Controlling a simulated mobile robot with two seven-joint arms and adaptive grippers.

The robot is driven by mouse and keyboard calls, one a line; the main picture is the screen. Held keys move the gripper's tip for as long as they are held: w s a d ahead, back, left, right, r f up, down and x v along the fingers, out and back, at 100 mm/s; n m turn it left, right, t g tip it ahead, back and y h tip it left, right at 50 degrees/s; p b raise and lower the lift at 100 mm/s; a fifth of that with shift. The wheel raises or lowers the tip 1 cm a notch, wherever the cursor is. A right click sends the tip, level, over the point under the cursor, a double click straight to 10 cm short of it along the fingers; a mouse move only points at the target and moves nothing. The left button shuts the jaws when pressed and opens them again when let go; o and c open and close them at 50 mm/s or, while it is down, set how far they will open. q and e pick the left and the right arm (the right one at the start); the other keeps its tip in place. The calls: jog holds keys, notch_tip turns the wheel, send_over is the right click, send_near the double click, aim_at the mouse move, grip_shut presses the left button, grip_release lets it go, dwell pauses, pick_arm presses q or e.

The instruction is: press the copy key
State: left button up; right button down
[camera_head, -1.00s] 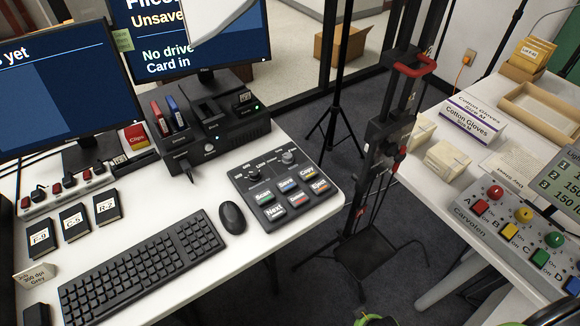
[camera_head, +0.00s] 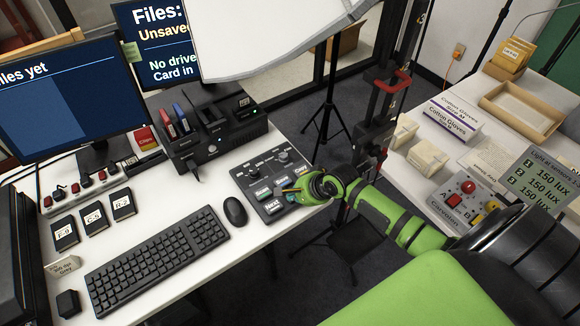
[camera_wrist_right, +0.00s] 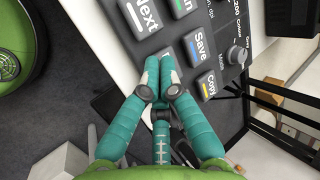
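The dark control panel (camera_head: 245,178) lies on the white desk with labelled keys and two knobs. The copy key (camera_head: 300,170) is in its back row at the right end; in the right wrist view the copy key (camera_wrist_right: 208,86) shows clear and uncovered, with a yellow strip. My right gripper (camera_head: 290,190) is over the panel's right front part. In the right wrist view its teal fingertips (camera_wrist_right: 160,72) are together and empty, beside the copy key and over a partly hidden key in the other row. Whether they touch the panel I cannot tell. My left gripper is not in view.
A mouse (camera_head: 235,210) and keyboard (camera_head: 157,262) lie left of the panel. A black drive dock (camera_head: 213,139) stands behind it. The save key (camera_wrist_right: 198,45) and next key (camera_wrist_right: 143,17) are close to the fingers. A tripod and a dark stand are beyond the desk.

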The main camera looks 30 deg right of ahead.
jog(key=w+d+r+m+t, duration=0.2)
jog(key=w+d+r+m, duration=0.5)
jog(key=w+d+m, duration=0.2)
jog(key=shift+r, duration=0.2)
jog(key=shift+f, duration=0.1)
jog(key=b, duration=0.9)
send_over(303, 172)
notch_tip(303, 172, down, 7)
jog(key=shift+r, duration=0.15)
jog(key=shift+f, duration=1)
jog(key=shift+f, duration=0.1)
